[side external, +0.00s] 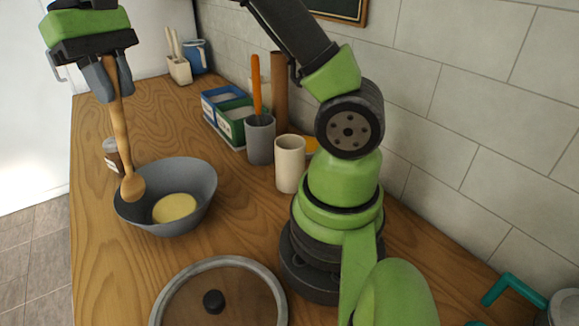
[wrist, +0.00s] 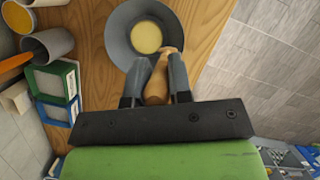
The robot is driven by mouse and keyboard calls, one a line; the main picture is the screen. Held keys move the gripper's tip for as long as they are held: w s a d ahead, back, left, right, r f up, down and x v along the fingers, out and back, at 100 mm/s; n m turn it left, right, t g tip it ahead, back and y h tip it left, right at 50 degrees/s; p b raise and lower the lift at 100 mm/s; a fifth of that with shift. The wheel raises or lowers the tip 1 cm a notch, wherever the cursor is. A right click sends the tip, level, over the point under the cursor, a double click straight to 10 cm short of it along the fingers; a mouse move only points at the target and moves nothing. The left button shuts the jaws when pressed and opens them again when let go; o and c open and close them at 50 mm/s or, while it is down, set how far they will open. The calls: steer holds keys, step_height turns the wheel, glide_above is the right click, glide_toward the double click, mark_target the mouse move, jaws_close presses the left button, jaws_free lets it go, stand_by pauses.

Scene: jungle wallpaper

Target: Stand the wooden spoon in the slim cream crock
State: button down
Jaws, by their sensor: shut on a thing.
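My gripper (side external: 112,80) is at the upper left of the side view, shut on the handle of the wooden spoon (side external: 119,130). The spoon hangs nearly upright, slightly tilted, with its rounded head down. The head overlaps the left inner side of the grey bowl (side external: 198,190); I cannot tell whether they touch. In the wrist view the spoon (wrist: 157,85) shows foreshortened between the two fingers, pointing at the bowl (wrist: 120,40). The slim cream crock (side external: 290,165) stands upright right of the bowl, beside my arm's base, well apart from the spoon. Its inside bottom is hidden.
A grey crock (side external: 260,145) holding an orange-handled utensil (side external: 256,85) stands just behind the cream crock. Blue and green boxes (side external: 222,112) and a brown cylinder (side external: 279,90) are near the wall. A small jar (side external: 112,153) is behind the bowl. A lidded pan (side external: 225,290) lies in front.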

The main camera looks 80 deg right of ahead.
steer(key=s+d+r+n+g+h, duration=0.1)
steer(key=s+d+r+n, duration=0.2)
steer(key=s+d+r, duration=0.5)
steer(key=s+d+r+n+g+h, duration=0.2)
steer(key=s+d+r, duration=0.2)
steer(key=s+d, duration=0.75)
step_height(320, 180, down, 14)
steer(key=s+a, duration=0.1)
steer(key=shift+s+r+t, duration=0.2)
steer(key=shift+s+t, duration=0.05)
steer(key=shift+t, duration=0.05)
stand_by(0.4)
steer(key=c, duration=1)
jaws_free()
steer(key=shift+o, duration=0.2)
